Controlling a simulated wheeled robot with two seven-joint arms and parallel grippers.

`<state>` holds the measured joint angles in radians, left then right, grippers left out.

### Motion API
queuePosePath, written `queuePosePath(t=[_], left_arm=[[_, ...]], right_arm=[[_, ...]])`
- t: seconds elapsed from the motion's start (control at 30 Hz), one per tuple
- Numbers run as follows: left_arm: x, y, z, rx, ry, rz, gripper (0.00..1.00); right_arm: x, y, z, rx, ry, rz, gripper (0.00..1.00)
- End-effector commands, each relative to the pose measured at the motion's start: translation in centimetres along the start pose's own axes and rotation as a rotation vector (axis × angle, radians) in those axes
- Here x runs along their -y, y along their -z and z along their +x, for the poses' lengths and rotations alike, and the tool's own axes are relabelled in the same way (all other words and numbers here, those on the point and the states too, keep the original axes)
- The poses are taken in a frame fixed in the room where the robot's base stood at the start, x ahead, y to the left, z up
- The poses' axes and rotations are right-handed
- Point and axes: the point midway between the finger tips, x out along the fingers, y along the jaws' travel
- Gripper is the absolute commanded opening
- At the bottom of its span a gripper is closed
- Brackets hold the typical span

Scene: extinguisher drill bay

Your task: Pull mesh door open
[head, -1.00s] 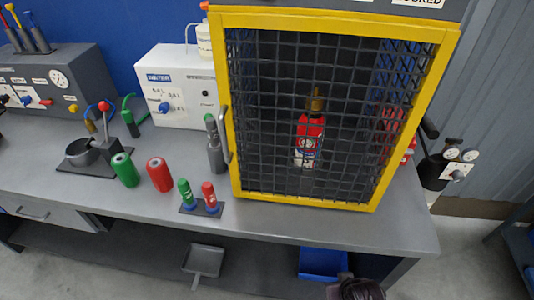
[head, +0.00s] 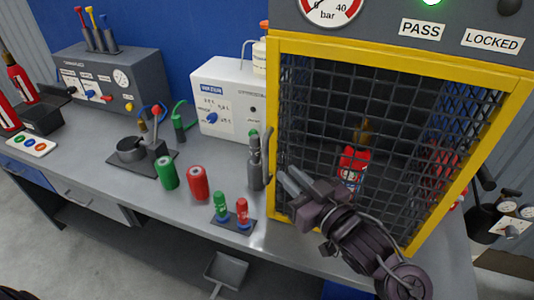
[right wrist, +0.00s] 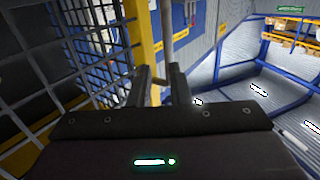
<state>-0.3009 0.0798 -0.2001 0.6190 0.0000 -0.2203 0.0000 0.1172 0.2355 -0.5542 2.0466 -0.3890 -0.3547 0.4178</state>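The mesh door (head: 385,58) has a yellow frame and dark wire mesh, and it looks shut on the test cabinet. Its grey vertical handle (head: 267,158) is on the left side of the frame. My right gripper (head: 286,180) is in front of the door's lower left, just right of the handle in the head view. In the right wrist view its two fingers (right wrist: 161,78) are apart, with the handle (right wrist: 166,30) ahead, roughly in line with the gap. I cannot tell whether they touch it. A red extinguisher (head: 352,165) stands behind the mesh, partly hidden by my gripper. My left gripper is not in view.
A grey bottle (head: 255,165) stands close left of the handle. Red (head: 198,183) and green (head: 167,173) cylinders and a small stand (head: 233,227) are on the bench left of the door. Above, a gauge and PASS and LOCKED labels show, with a green lamp (head: 431,2).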

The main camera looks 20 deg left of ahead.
Motion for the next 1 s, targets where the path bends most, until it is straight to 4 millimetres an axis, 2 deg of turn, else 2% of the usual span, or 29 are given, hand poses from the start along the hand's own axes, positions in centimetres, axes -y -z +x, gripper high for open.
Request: queuePosePath(t=[0.07, 0.2, 0.4, 0.6, 0.97, 1.0], left_arm=[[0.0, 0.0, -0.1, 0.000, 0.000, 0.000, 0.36], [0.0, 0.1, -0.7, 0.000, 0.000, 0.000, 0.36], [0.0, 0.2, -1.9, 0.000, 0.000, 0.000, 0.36], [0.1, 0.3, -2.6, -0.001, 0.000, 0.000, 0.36], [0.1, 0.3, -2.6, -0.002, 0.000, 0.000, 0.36], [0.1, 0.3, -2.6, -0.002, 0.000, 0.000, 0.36]], right_arm=[[0.7, 0.8, 0.4, -0.024, 0.032, -0.008, 0.17], [1.0, 1.2, 1.8, -0.031, 0.039, -0.005, 0.17], [1.1, 1.4, 5.2, -0.030, 0.037, -0.005, 0.17], [1.1, 1.2, 7.5, -0.029, 0.036, -0.006, 0.17], [1.1, 1.0, 8.0, -0.027, 0.035, -0.008, 0.17], [1.1, 1.0, 8.0, -0.027, 0.035, -0.008, 0.13]])
